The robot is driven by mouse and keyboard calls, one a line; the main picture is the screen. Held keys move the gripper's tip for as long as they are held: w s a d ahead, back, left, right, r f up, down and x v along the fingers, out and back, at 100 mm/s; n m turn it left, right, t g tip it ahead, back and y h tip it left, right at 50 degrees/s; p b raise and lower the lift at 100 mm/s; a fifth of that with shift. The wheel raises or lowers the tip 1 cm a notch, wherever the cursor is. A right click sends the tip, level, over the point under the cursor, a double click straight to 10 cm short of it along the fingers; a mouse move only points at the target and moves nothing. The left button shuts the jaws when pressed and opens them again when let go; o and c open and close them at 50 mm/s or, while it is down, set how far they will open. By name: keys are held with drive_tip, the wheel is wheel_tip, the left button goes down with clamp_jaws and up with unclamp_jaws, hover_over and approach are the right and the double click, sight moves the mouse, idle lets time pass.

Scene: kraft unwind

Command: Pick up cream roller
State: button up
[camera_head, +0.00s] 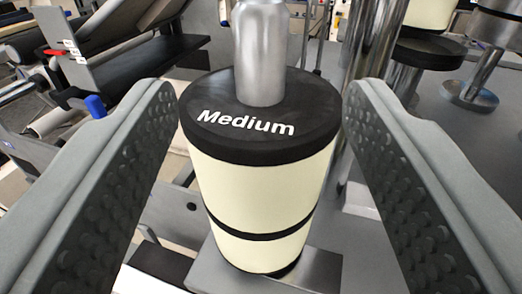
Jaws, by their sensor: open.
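The cream roller (262,186) stands upright in the middle of the view. It has a black top cap lettered "Medium", a black band lower down and a silver metal shaft (262,55) rising from its top. It rests on or just over a grey metal block (318,268). My gripper (258,100) is open, with one grey studded finger on each side of the roller. Gaps show between the fingers and the roller, and nothing is held. The lower ends of the fingers run out of the picture.
A vertical chrome post (374,45) stands close behind the right finger. Another cream roller (431,12) with a black base is at the upper right, near a round metal foot (469,95). Grey machinery with a blue knob (95,106) and a red lever (54,52) fills the left.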

sight(261, 41)
drive_tip(key=shift+w, duration=5.3)
clamp_jaws()
drive_tip(key=shift+r, duration=0.1)
